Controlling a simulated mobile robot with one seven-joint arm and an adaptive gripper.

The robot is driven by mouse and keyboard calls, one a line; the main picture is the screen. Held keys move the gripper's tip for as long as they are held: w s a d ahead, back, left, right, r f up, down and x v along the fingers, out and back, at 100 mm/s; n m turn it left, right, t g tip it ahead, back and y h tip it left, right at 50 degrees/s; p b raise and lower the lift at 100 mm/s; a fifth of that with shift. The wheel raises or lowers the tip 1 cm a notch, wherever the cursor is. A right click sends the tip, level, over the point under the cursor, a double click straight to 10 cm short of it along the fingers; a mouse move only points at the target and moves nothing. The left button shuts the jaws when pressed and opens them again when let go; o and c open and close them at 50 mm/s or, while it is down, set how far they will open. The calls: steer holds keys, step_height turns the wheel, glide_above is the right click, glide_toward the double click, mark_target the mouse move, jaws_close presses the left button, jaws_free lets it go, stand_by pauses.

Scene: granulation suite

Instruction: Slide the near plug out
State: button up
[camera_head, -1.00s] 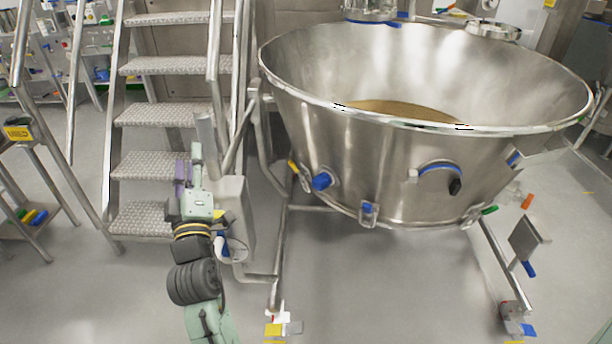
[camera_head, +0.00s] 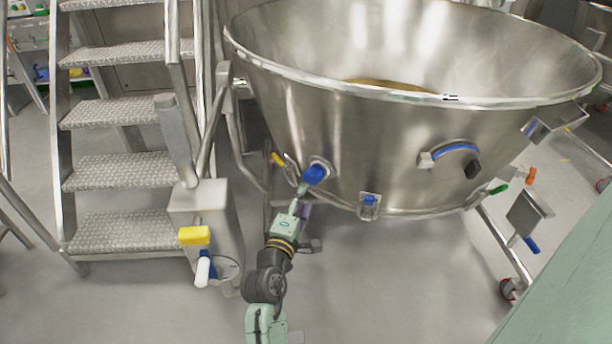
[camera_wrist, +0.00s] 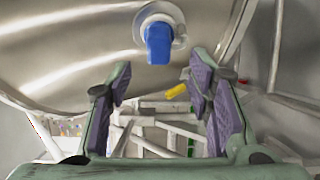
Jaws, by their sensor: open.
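A blue plug (camera_head: 314,175) sits in a round metal fitting on the lower left of the steel bowl (camera_head: 400,140). In the wrist view the blue plug (camera_wrist: 158,44) hangs from its pale fitting, ahead of and above the space between my fingers. My gripper (camera_wrist: 160,88) is open with purple finger pads and nothing between them. In the head view my gripper (camera_head: 302,194) is just below and left of the blue plug; contact cannot be told there, but the wrist view shows them apart.
Metal steps (camera_head: 125,115) and a grey pedestal (camera_head: 205,215) with a yellow block (camera_head: 194,235) stand at left. The floor below is clear.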

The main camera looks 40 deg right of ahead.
mark_target(310, 182)
steer(key=p+x, duration=0.1)
steer(key=x, duration=0.8)
steer(key=shift+w+d+r, duration=0.1)
steer(key=shift+d, duration=0.15)
steer(key=shift+c, duration=0.6)
jaws_close()
